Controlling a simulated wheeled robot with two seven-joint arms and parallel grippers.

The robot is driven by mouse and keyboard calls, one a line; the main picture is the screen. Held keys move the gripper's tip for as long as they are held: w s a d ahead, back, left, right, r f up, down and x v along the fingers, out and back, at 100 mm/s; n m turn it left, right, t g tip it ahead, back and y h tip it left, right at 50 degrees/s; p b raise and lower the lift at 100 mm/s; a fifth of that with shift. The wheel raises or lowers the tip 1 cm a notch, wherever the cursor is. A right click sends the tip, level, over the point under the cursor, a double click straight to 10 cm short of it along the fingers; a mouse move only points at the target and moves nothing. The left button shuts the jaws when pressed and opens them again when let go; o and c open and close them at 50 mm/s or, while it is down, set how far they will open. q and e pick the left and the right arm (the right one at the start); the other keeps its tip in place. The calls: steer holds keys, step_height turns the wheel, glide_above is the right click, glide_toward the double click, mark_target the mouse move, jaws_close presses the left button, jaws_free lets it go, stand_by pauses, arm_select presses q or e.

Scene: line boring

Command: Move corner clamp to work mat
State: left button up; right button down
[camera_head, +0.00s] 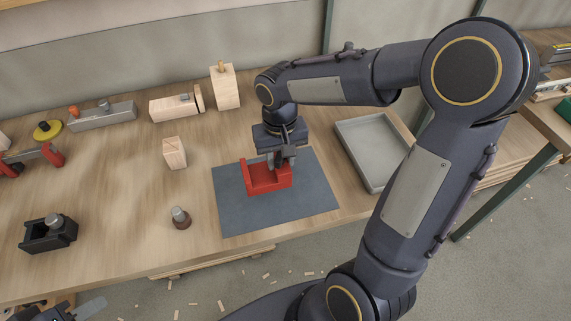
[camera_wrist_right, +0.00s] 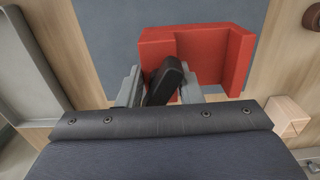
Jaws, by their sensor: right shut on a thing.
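The red corner clamp (camera_head: 265,178) is over the dark grey work mat (camera_head: 232,212), inside its outline. It looks level and low, at or very near the mat surface; I cannot tell if it bears on it. My right gripper (camera_head: 281,160) comes down on it from above. In the right wrist view the grey fingers (camera_wrist_right: 164,88) are shut on the clamp's dark part, beside its red body (camera_wrist_right: 205,55). The clamp's near edge is partly hidden there by the gripper. My left gripper (camera_head: 85,309) is partly in view at the bottom left corner, away from the mat.
A grey tray (camera_head: 350,123) stands right of the mat. A wooden block (camera_head: 174,153) and a small dark knobbed piece (camera_head: 180,218) are left of it. A black clamp-like tool (camera_head: 48,233) sits farther left. Wooden tools and a plane line the back.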

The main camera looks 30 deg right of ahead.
steer(key=shift+w+d+f, duration=0.2)
steer(key=shift+d+f, duration=0.3)
steer(key=shift+f, duration=0.05)
steer(key=f, duration=0.3)
steer(key=shift+w+d, duration=0.15)
steer(key=shift+d, duration=0.2)
steer(key=shift+f, duration=0.5)
steer(key=shift+f, duration=0.2)
steer(key=c, duration=1)
jaws_free()
steer(key=shift+r, duration=0.1)
